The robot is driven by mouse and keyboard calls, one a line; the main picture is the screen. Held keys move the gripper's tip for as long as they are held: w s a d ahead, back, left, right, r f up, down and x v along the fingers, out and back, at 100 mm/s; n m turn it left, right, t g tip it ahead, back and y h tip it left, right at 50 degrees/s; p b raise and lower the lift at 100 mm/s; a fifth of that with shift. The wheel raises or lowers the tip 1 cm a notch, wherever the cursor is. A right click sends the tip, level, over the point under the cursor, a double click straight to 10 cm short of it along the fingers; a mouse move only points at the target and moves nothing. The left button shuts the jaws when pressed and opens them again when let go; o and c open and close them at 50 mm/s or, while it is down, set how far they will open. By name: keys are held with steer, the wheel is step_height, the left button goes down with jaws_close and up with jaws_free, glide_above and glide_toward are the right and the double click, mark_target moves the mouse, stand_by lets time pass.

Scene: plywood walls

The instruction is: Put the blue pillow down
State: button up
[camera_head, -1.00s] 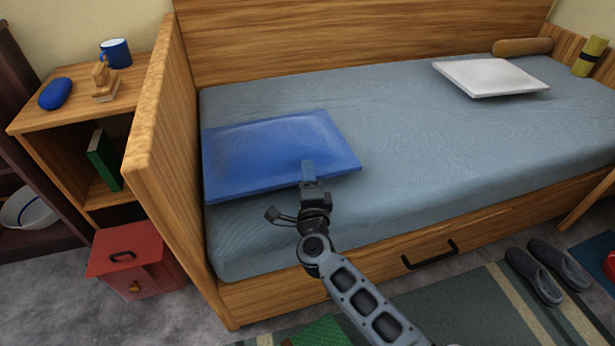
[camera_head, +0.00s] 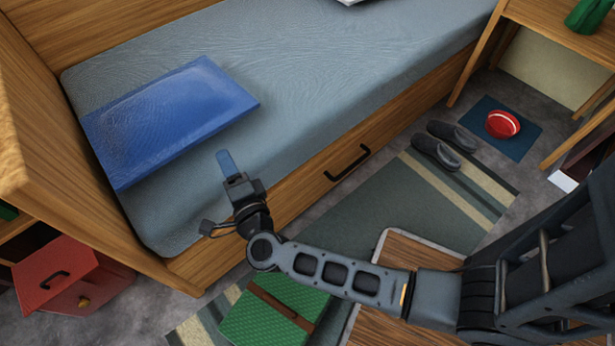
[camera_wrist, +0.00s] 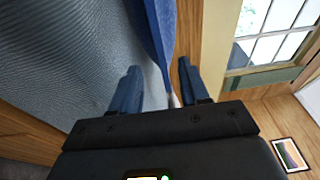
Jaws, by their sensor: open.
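The blue pillow (camera_head: 165,120) lies flat on the grey-blue mattress (camera_head: 300,75) at the bed's left end, beside the wooden end panel. In the head view my gripper (camera_head: 224,160) is off the pillow's front edge, near the mattress's front edge, with a strip of mattress showing between. In the wrist view my two fingers (camera_wrist: 160,85) are spread apart. The pillow (camera_wrist: 155,28) shows edge-on beyond the gap between them. Nothing is held.
A drawer handle (camera_head: 347,163) is on the bed front. A green case (camera_head: 275,310) stands on the floor below my arm. A red box (camera_head: 70,275) stands at the lower left. Slippers (camera_head: 443,145) and a red bowl (camera_head: 502,124) are on the right.

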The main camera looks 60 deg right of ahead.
steer(key=s+a+r+n+y, duration=0.2)
steer(key=s+r+n, duration=0.3)
steer(key=s+n, duration=0.3)
steer(key=s+a+r+n+y, duration=0.3)
steer(key=s+r+n+y, duration=0.2)
steer(key=s, duration=0.8)
steer(key=s+a+r+n+y, duration=0.2)
steer(key=s+r+n, duration=0.4)
steer(key=s+n, duration=0.5)
steer(key=shift+s+a+r+n+y, duration=0.15)
steer(key=shift+s+r+n+y, duration=0.15)
steer(key=shift+n+y, duration=0.3)
